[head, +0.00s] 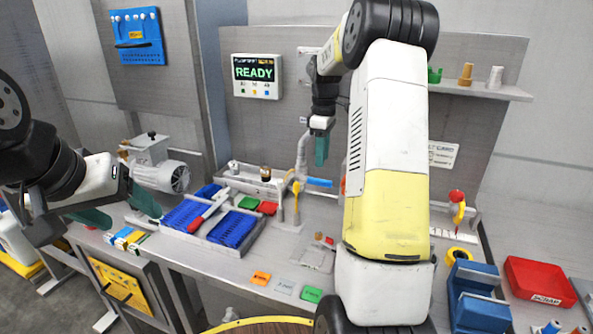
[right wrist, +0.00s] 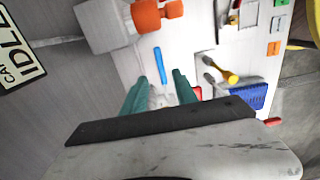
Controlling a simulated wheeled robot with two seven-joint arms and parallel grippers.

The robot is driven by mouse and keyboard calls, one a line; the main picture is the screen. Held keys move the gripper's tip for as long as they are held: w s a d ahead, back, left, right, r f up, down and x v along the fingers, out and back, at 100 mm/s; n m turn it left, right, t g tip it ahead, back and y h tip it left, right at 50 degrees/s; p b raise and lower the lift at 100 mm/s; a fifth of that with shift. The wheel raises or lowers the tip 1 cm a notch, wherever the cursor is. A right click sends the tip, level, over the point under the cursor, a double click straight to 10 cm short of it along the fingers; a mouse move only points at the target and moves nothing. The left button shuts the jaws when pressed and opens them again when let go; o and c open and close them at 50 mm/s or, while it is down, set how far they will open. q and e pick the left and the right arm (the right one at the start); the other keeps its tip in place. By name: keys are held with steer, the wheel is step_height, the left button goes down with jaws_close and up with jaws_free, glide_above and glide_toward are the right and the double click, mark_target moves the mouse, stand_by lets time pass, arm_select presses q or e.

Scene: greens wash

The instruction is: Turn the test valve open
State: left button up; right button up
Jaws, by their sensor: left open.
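A grey pipe stand (head: 301,160) rises from the bench. It carries a blue lever handle (head: 319,182) and a yellow handle (head: 296,188). No label tells me which is the test valve. My right gripper (head: 321,158) hangs above the blue handle, apart from it, fingers pointing down. In the right wrist view the teal fingers (right wrist: 162,76) are spread with nothing held, and the blue handle (right wrist: 160,66) shows beyond and between their tips. A yellow handle (right wrist: 222,70) lies to the right there. My left gripper (head: 120,208) is open and empty at the bench's left front.
A wall display (head: 255,73) reads READY. Blue trays (head: 232,228) with a red-handled tool lie left of the pipe. A grey motor (head: 162,175) stands further left. Blue bins (head: 478,300) and a red scrap bin (head: 540,281) are at right. My right arm hides the bench's middle right.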

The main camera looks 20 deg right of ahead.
mark_target(312, 181)
step_height(312, 181, down, 7)
steer(key=shift+f, duration=0.2)
stand_by(0.3)
jaws_close()
stand_by(1.3)
